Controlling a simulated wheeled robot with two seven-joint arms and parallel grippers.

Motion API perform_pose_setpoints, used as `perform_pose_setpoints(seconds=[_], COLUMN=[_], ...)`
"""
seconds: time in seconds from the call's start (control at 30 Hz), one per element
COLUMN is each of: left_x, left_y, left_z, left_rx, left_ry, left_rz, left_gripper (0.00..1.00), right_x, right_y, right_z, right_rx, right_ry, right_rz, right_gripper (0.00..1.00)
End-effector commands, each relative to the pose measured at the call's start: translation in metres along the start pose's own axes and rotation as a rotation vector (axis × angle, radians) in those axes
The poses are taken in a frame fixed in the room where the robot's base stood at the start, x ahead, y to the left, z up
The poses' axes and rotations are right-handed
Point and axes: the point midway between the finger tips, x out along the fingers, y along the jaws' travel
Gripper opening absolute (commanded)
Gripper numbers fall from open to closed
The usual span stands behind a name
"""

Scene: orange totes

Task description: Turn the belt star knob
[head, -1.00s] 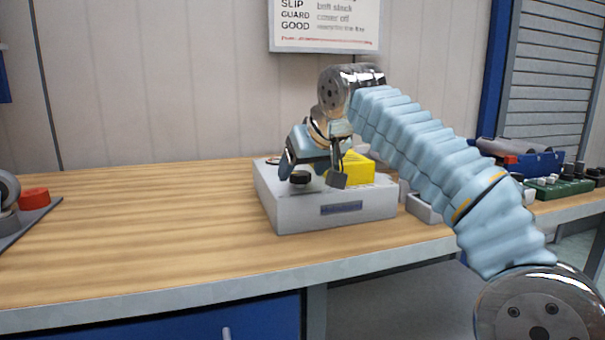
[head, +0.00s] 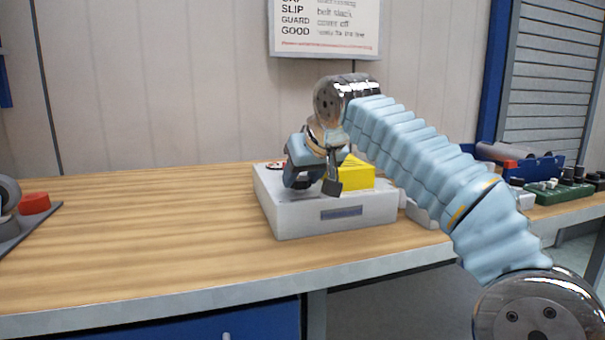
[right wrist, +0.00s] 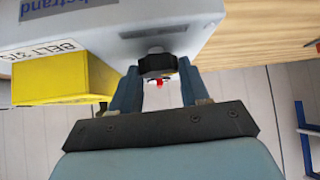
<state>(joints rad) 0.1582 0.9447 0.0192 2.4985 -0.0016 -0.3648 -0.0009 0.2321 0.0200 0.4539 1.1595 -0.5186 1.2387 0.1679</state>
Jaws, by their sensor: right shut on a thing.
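The black star knob (right wrist: 156,63) stands on the pale grey belt unit (head: 283,224), between the two fingers of my right gripper (right wrist: 160,80) in the right wrist view. In the head view my right gripper (head: 312,184) points down over the unit's top and is shut on the knob, which it mostly hides there. My left gripper is not in view.
A small red part (right wrist: 159,84) shows beyond the knob. The wooden bench (head: 150,235) is clear left of the unit. A blue bin (head: 535,167) and a green tray (head: 560,191) stand at right.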

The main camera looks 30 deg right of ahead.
Motion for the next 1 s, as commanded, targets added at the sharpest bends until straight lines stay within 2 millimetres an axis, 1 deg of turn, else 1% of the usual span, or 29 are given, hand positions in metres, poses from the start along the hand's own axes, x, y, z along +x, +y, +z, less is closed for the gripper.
perform_pose_setpoints(seconds=[0.27, 0.5, 0.7, 1.0], left_x=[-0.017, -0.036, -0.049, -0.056], left_y=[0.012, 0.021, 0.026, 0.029], left_z=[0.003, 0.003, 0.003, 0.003], left_rx=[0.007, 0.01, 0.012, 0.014], left_ry=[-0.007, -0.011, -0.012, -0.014], left_rz=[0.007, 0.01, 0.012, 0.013], left_gripper=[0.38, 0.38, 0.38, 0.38], right_x=[-0.003, -0.003, -0.001, 0.003], right_y=[-0.003, -0.007, -0.009, -0.011], right_z=[-0.004, -0.005, -0.006, -0.005], right_rx=[0.093, 0.241, 0.375, 0.549], right_ry=[0.0, 0.001, 0.002, 0.003], right_rz=[0.098, 0.248, 0.382, 0.552], right_gripper=[0.15, 0.15, 0.15, 0.15])
